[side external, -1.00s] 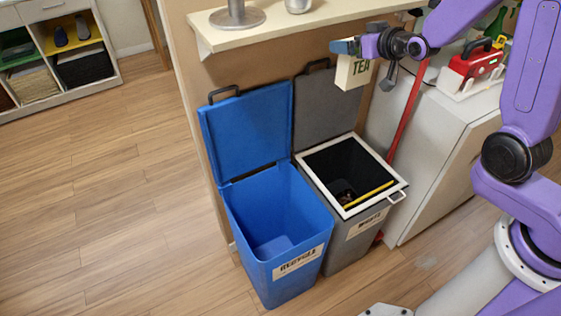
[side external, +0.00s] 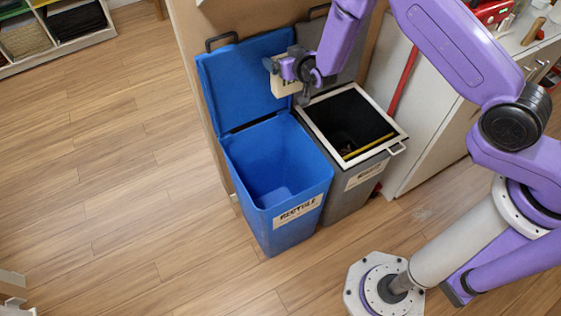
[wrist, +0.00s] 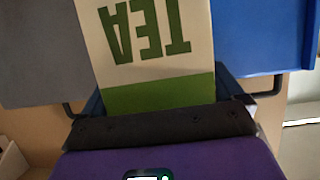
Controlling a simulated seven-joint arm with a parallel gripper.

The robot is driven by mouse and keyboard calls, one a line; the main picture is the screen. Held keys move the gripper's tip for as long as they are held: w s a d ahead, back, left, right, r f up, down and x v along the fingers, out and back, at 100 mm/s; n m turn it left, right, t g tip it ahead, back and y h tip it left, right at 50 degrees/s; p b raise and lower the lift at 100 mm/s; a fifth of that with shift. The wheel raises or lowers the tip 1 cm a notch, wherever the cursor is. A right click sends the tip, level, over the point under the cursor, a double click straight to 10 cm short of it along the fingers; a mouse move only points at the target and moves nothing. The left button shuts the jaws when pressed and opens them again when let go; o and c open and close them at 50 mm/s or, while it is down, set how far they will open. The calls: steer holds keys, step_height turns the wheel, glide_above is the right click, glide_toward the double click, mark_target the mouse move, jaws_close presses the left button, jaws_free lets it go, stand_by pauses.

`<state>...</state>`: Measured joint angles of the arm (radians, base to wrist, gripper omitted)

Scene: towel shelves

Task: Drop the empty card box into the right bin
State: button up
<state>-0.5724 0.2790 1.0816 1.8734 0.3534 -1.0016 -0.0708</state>
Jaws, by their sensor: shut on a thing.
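The card box (side external: 284,88) is a cream tea carton. The wrist view shows its upside-down green "TEA" lettering and green band on the carton (wrist: 150,72). My gripper (side external: 287,71) is shut on it, and the jaws (wrist: 165,112) show in the wrist view. In the side view the box hangs near the back of the bins, in front of the blue lid's right edge. The left bin (side external: 262,222) is blue, labelled for recycling, with its lid up. The right bin (side external: 342,193) is grey with a white rim, open, with a yellow item inside.
The raised blue lid (side external: 235,85) and the grey lid (side external: 348,70) stand behind the bins. A white cabinet (side external: 430,125) and a red pole (side external: 403,83) are to the right. The wooden floor (side external: 110,170) at left is clear.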

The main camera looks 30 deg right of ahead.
steer(key=s+a+f, duration=0.2)
steer(key=s+f, duration=0.1)
steer(key=f, duration=0.7)
steer(key=s+a+f, duration=0.3)
steer(key=f, duration=0.8)
steer(key=shift+s+a+h, duration=0.2)
steer(key=shift+a+h, duration=0.1)
steer(key=shift+a, duration=0.05)
steer(key=shift+f, duration=0.1)
steer(key=o, duration=0.6)
steer(key=shift+o, duration=0.2)
steer(key=v, duration=1.7)
steer(key=shift+s, duration=0.2)
